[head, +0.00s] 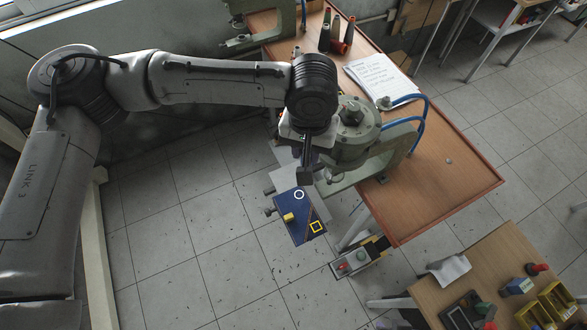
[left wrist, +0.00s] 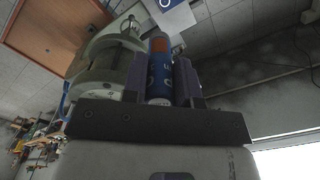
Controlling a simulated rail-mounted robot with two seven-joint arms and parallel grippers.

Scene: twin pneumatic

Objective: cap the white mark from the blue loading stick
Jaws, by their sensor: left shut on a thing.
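A dark blue panel (head: 296,228) stands beside the green-grey press in the head view. It carries a white ring mark (head: 299,194), a yellow square outline (head: 317,227) and a small yellow block (head: 289,217). Part of the panel with the white ring shows at the top of the left wrist view (left wrist: 177,14). My left gripper (head: 306,176) is just above the white ring in the head view. It is shut on the blue loading stick (left wrist: 160,82), which has an orange patch towards its far end. The stick is not discernible in the head view. My right gripper is not in view.
The press (head: 352,135) is close on the right of my left gripper. The wooden table (head: 450,175) behind it holds a paper sheet (head: 382,78) and several dark and red cylinders. A control box (head: 360,257) sits below. A second table (head: 480,270) holds yellow bins.

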